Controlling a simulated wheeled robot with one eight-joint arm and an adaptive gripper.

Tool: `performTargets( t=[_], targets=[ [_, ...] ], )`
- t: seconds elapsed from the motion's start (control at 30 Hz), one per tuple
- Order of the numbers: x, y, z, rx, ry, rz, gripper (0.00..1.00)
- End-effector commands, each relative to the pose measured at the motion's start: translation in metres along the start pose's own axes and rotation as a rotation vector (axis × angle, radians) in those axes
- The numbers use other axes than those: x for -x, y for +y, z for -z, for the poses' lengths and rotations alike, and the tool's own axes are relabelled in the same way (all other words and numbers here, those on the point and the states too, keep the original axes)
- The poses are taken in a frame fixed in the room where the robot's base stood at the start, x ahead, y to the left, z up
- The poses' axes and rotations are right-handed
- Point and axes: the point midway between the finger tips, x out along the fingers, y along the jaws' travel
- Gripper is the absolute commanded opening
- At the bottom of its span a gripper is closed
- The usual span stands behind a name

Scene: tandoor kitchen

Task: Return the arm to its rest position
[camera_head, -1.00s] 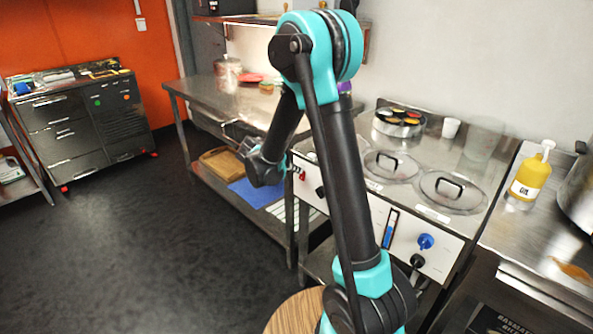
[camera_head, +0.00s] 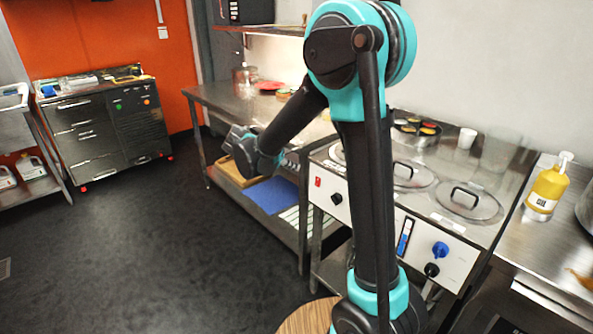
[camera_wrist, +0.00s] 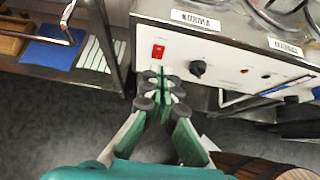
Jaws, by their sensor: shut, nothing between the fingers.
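My arm stands upright in the middle of the head view, its upper part bent over to the left and down in front of the steel counter. In the wrist view my gripper (camera_wrist: 160,82) points at the front panel of the cooking unit (camera_wrist: 225,45). Its green fingers are together with nothing between them. They appear near the red switch (camera_wrist: 158,51); whether they touch the panel I cannot tell. In the head view the gripper's fingertips are hard to make out beside the dark wrist.
The cooking unit (camera_head: 385,213) with lidded pots stands right of my arm. A yellow oil bottle (camera_head: 547,188) is on the right counter. A blue mat (camera_head: 270,195) and wooden tray (camera_head: 232,172) lie on the lower shelf. The dark floor (camera_head: 150,255) at left is clear.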

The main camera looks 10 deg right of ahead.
Motion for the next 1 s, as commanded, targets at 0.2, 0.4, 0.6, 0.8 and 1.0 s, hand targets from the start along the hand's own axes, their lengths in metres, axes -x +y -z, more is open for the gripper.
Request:
performTargets(
  t=[0.2,0.4,0.6,0.8,1.0],
  targets=[
    [0.001,0.0,0.0,0.0,0.0,0.0,0.0],
    [-0.001,-0.006,0.0,-0.03,0.014,0.002,0.0],
    [-0.021,-0.066,0.006,-0.364,0.15,0.035,0.0],
    [-0.034,-0.15,0.036,-0.927,0.352,0.138,0.0],
    [-0.029,-0.218,0.078,-1.507,0.526,0.308,0.0]
  ],
)
